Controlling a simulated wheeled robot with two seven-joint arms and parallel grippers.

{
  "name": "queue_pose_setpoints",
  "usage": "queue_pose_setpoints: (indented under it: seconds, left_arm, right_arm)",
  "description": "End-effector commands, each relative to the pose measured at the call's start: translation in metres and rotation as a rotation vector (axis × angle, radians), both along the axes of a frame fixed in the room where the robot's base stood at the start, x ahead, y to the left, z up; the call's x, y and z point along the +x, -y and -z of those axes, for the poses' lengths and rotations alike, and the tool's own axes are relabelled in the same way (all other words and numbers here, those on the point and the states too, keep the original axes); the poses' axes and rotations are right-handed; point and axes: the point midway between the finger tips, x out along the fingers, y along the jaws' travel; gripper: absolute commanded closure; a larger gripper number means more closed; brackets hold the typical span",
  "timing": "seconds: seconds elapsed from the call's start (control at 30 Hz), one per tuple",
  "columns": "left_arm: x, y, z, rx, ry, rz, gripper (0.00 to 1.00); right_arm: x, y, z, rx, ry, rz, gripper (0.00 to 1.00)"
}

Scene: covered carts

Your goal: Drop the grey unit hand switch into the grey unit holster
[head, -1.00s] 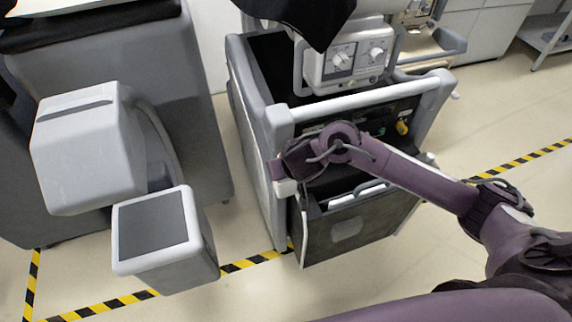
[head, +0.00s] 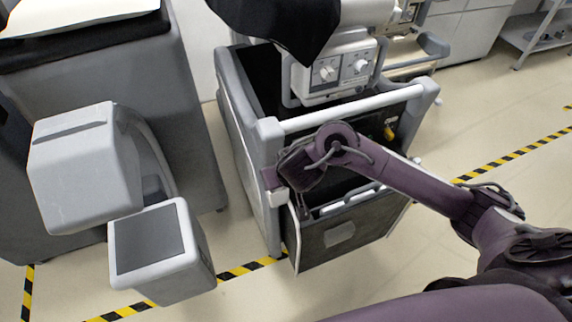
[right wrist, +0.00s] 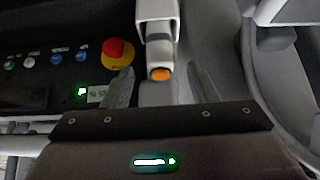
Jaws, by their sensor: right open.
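My right gripper (right wrist: 162,88) is open. In the right wrist view its two fingers stand apart on either side of a grey piece with an orange button (right wrist: 160,74), which looks like the hand switch. A pale grey and white housing (right wrist: 157,12) adjoins it above, perhaps the holster. I cannot tell how far the switch sits inside it. In the head view my right gripper (head: 272,178) is at the near left corner of the grey cart unit (head: 232,130), beside a small white piece (head: 277,197). The switch is hidden there. My left gripper is not in view.
A red and yellow stop knob (right wrist: 117,53) and coloured buttons lie left of the fingers in the wrist view. A white rail (head: 345,112) crosses the cart's front. A grey machine with a screen (head: 150,240) stands at left. Bare floor lies between them.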

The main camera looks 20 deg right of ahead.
Motion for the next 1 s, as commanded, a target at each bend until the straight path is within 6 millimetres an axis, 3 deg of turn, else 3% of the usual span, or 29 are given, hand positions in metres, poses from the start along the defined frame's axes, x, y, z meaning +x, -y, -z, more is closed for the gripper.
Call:
queue_pose_setpoints:
  seconds: [0.03, 0.1, 0.33, 1.0]
  left_arm:
    - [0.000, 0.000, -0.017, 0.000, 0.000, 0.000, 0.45]
    - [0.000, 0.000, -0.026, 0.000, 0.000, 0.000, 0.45]
    - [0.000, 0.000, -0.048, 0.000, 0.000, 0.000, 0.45]
    - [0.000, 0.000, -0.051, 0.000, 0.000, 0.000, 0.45]
  right_arm:
    - [-0.008, -0.001, -0.019, 0.002, -0.001, -0.001, 0.47]
    - [-0.017, 0.000, -0.031, 0.002, -0.001, -0.001, 0.47]
    - [-0.037, 0.000, -0.056, 0.000, -0.001, -0.001, 0.47]
    - [-0.041, 0.001, -0.060, -0.001, 0.000, 0.001, 0.47]
